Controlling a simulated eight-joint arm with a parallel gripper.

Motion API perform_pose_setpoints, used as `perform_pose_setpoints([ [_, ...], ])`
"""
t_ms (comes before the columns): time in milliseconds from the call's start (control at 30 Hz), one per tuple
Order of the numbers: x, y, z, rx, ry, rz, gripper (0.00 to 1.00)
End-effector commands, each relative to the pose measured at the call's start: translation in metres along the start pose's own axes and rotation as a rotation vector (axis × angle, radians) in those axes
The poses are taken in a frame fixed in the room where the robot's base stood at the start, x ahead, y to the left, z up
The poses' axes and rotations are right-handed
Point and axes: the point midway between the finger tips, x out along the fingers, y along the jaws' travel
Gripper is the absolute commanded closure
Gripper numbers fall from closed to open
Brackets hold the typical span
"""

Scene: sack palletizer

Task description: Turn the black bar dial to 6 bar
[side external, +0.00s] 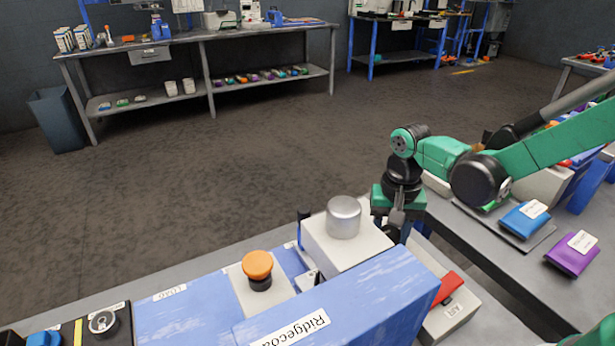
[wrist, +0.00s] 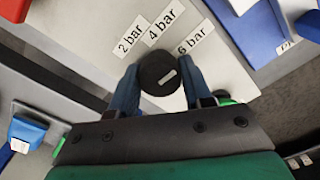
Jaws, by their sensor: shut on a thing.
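The black bar dial (wrist: 155,69) is a round knob on a pale panel in the wrist view. Labels 2 bar (wrist: 132,35), 4 bar (wrist: 166,22) and 6 bar (wrist: 195,38) fan around its upper side. A short white mark lies on the dial's right part, slanting up to the right, roughly toward the 6 bar side. My gripper (wrist: 158,72) is shut on the dial, one blue finger on each side. In the side external view my gripper (side external: 399,220) points down behind the white box with the silver cap; the dial is hidden there.
The white box with a silver cap (side external: 344,217), an orange knob (side external: 258,265) and a blue Ridgecoat-type box (side external: 350,300) stand close to my gripper. A red lever (side external: 447,287) sits on a box marked AIR. Blue (side external: 525,218) and purple (side external: 572,254) sacks lie at right.

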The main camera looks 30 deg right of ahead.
Motion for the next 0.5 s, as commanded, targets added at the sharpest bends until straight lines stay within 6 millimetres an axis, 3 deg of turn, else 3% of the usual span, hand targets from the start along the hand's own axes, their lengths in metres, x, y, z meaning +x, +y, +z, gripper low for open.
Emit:
perform_pose_setpoints([
  [500, 0.0000, 0.0003, 0.0006, 0.132, -0.002, 0.001, 1.00],
])
